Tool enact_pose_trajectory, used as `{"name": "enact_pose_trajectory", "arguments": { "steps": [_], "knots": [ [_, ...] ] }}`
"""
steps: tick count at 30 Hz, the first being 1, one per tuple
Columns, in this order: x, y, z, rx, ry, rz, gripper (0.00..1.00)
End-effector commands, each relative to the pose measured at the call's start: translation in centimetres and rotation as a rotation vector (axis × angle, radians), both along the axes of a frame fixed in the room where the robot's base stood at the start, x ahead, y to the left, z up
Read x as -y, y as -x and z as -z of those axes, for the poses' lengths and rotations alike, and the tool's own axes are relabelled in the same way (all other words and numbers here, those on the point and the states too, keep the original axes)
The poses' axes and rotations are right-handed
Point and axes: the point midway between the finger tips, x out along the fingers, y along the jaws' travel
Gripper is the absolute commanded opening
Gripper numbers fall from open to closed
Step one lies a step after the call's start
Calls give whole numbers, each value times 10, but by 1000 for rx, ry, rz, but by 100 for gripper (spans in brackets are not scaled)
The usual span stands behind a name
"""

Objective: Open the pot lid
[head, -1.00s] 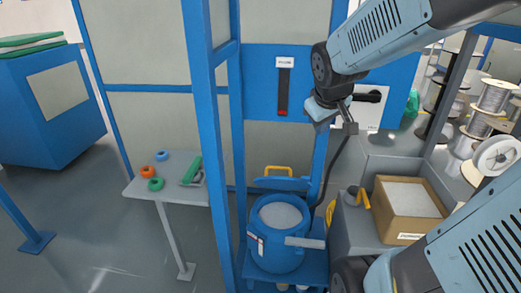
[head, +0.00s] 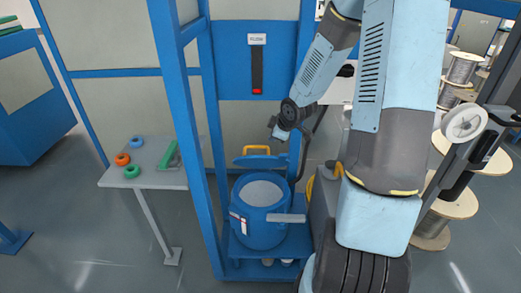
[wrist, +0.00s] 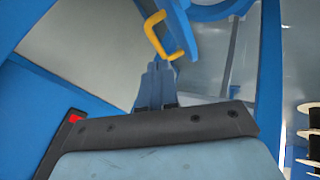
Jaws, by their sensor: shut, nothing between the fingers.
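The blue pot (head: 258,230) stands on a low blue stand inside the frame. Its top is open and shows pale grey contents (head: 262,193). The blue lid (head: 270,160) with a yellow handle (head: 256,149) is raised at the pot's back edge. The lid (wrist: 182,32) and its handle (wrist: 153,42) also show at the top of the wrist view, beyond my fingers. My gripper (head: 273,124) is above and a little right of the lid, apart from it. In the wrist view my gripper's fingers (wrist: 155,68) are together with nothing between them.
Blue posts (head: 195,130) frame the pot closely. A table (head: 150,172) at left holds coloured rings and a green tool. A panel with a black slot (head: 257,70) is behind. Cable spools (head: 462,70) stand at right. My arm covers much of the right side.

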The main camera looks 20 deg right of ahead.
Motion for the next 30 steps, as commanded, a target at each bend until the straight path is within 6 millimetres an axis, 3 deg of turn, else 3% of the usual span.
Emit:
{"name": "enact_pose_trajectory", "arguments": {
  "steps": [3,14,30],
  "knots": [
    [-3,-5,16,18,-25,-43,0],
    [-10,-16,33,36,-43,-76,0],
    [-25,-57,89,35,-41,-75,0]
  ]
}}
